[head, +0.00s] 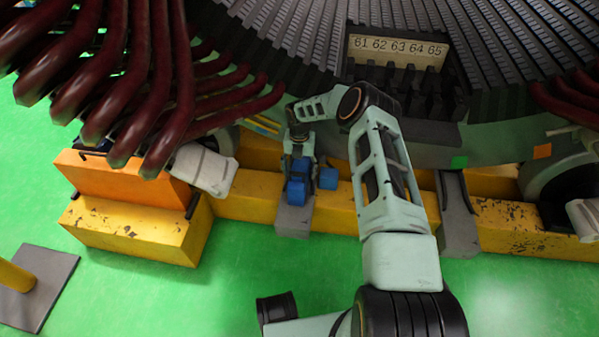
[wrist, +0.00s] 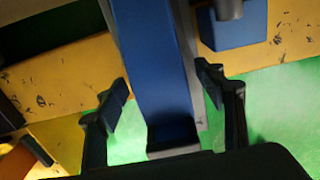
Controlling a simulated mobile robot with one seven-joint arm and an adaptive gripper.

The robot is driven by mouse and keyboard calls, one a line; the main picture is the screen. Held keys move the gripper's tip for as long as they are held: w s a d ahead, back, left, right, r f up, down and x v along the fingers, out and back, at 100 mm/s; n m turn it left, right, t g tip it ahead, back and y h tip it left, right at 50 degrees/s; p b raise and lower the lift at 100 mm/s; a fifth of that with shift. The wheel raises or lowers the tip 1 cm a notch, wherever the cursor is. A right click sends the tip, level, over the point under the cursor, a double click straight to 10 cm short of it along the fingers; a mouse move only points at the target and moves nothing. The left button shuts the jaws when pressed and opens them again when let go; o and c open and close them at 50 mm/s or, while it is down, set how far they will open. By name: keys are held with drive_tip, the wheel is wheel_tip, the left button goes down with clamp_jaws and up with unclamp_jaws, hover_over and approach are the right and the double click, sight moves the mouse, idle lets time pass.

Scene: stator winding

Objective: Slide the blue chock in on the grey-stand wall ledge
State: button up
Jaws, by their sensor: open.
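The blue chock (head: 298,190) is at the top of the grey stand (head: 293,222) in front of the yellow beam. In the wrist view the chock (wrist: 150,70) is a long blue bar with a dark end nearest me. My gripper (head: 298,160) is over the chock. In the wrist view my gripper (wrist: 164,92) is open, with one dark finger on each side of the bar and a visible gap to each. How deep the fingers reach is hard to tell. The ledge itself is mostly hidden by the chock and my arm.
A second blue block (head: 328,179) sits just right of the chock, near my right finger in the wrist view (wrist: 232,30). The yellow beam (head: 245,195) runs behind. Dark red coil bars (head: 150,80) hang at upper left. Green floor (head: 250,285) in front is clear.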

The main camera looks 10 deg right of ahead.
sight(300, 169)
wheel_tip(300, 169, up, 10)
drive_tip(key=shift+r, duration=0.65)
drive_tip(key=shift+s, duration=0.1)
